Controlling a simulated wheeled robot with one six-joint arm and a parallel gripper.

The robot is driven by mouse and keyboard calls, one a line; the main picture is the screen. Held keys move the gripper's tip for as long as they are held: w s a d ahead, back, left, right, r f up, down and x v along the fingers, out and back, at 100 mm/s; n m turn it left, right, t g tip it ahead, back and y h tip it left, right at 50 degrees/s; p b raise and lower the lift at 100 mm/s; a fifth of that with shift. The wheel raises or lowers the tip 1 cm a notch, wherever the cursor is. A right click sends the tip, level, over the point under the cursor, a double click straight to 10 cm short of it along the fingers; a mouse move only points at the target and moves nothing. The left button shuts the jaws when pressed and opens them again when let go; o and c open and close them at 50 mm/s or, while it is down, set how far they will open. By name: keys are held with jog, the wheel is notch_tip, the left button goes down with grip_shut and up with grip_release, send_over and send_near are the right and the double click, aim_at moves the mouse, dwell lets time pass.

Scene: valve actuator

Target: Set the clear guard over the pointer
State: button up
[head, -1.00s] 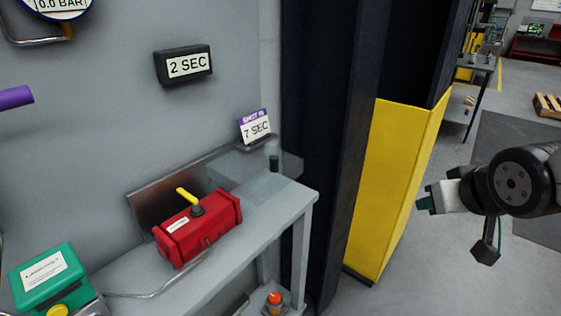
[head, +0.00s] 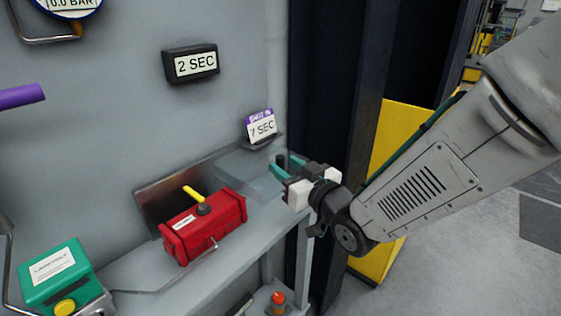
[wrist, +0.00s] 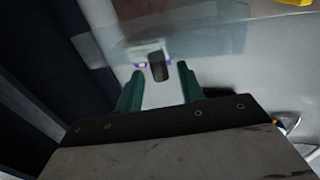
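The yellow pointer (head: 194,193) stands on top of the red actuator (head: 204,226) on the bench, uncovered. The clear guard (head: 243,174) is a see-through box at the bench's back right, beside the actuator; its edges are faint. Its dark knob (wrist: 158,67) shows in the wrist view between my fingertips, apart from both. My gripper (head: 286,167) is open and empty at the guard's right end. Its teal fingers also show in the wrist view (wrist: 161,72). How far the knob lies beyond the fingertips I cannot tell.
A green box (head: 55,275) with a yellow button is at the lower left. A "7 SEC" card (head: 261,126) stands behind the guard. A dark column (head: 335,90) stands right of the bench.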

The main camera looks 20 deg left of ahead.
aim_at(283, 164)
jog(key=shift+x, duration=1.6)
